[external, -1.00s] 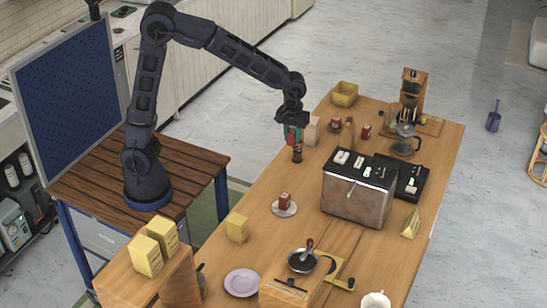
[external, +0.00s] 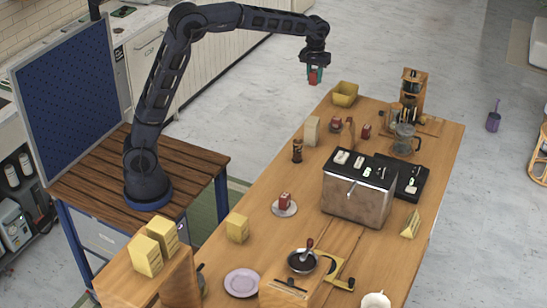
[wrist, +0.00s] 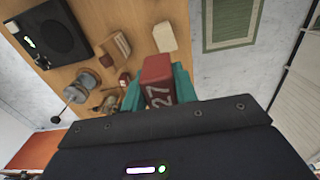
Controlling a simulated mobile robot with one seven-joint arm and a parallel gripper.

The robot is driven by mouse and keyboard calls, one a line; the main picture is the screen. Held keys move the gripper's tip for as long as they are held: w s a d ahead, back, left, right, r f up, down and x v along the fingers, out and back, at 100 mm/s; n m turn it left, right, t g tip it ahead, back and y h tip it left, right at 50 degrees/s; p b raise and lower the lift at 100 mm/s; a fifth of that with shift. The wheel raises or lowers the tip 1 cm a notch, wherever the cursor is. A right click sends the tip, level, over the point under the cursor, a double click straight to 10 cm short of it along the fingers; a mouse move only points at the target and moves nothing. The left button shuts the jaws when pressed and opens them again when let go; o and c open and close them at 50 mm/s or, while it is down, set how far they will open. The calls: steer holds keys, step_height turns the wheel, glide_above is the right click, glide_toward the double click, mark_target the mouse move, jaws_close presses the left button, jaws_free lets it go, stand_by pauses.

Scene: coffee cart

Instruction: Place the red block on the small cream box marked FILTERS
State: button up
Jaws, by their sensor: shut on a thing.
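My gripper (external: 315,70) is shut on a red block (external: 314,78), held high in the air near the table's far left end. In the wrist view the red block (wrist: 157,80) shows the number 27 between the teal fingers (wrist: 158,88).
A dark turned mill (external: 297,150) stands just in front of the cream box. A yellow bin (external: 344,94) and a red block (external: 366,131) are nearby. Another red block (external: 285,200) sits on a saucer (external: 285,211). A toaster-like machine (external: 357,195) stands mid-table.

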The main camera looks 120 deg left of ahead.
mark_target(312, 120)
steer(key=f, duration=0.6)
steer(key=a+f, duration=0.1)
steer(key=f, duration=0.5)
steer(key=s+a+f, duration=0.1)
steer(key=f, duration=0.6)
steer(key=shift+a, duration=0.15)
steer(key=shift+f, duration=0.15)
steer(key=o, duration=1)
steer(key=shift+c, duration=0.2)
step_height(312, 120, up, 12)
steer(key=shift+r, duration=0.2)
